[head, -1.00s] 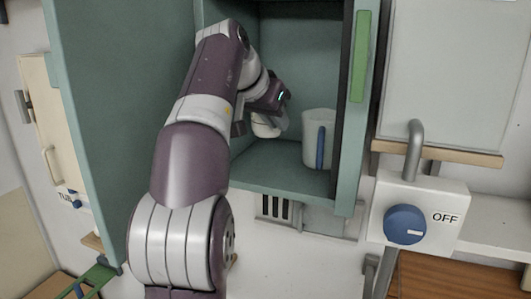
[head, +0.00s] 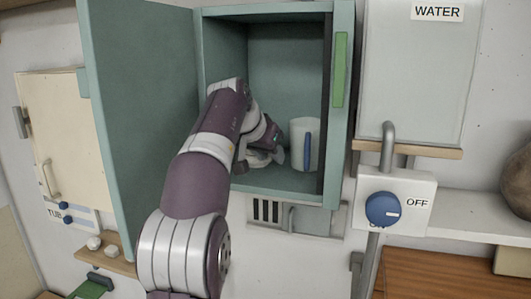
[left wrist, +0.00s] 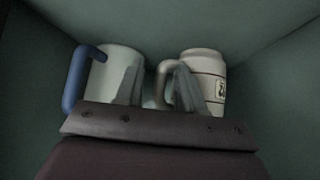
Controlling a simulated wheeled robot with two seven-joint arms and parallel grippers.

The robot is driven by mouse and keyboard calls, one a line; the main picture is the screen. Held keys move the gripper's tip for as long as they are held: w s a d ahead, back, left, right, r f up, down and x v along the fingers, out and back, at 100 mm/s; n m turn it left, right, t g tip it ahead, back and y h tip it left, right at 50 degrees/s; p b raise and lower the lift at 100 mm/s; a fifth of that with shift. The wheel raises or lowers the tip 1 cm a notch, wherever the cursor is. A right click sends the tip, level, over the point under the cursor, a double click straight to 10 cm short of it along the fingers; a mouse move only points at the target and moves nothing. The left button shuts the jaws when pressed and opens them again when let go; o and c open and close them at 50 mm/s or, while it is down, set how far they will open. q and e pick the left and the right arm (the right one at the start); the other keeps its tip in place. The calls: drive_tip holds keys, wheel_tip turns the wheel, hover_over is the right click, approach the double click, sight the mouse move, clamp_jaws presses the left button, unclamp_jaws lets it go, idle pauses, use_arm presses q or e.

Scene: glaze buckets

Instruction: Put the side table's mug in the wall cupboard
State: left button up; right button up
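The wall cupboard (head: 287,182) is open. A white mug with a blue handle (head: 314,150) stands on its floor at the right; it also shows in the left wrist view (left wrist: 118,68). My left gripper (head: 262,148) is inside the cupboard, left of that mug. A cream mug with bands and a dark emblem (left wrist: 209,68) is at the gripper in the left wrist view, its handle between the two fingers (left wrist: 158,88). The fingers look apart. In the head view this mug is mostly hidden by the gripper. My right gripper is out of view.
The cupboard's open door (head: 140,120) stands left of my arm. The cupboard's right wall with a green strip (head: 340,70) is close beside the blue-handled mug. A tap box with a blue knob (head: 383,209) is at the lower right.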

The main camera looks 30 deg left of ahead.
use_arm(q)
drive_tip(key=shift+s+a+r, duration=0.1)
drive_tip(key=shift+s+a, duration=0.15)
drive_tip(key=shift+s+a+r, duration=0.2)
drive_tip(key=shift+s+a, duration=0.1)
drive_tip(key=shift+s, duration=0.4)
drive_tip(key=shift+r, duration=0.3)
drive_tip(key=v, duration=1)
drive_tip(key=shift+s+d+r, duration=0.15)
drive_tip(key=shift+d+r, duration=0.15)
drive_tip(key=shift+r, duration=0.1)
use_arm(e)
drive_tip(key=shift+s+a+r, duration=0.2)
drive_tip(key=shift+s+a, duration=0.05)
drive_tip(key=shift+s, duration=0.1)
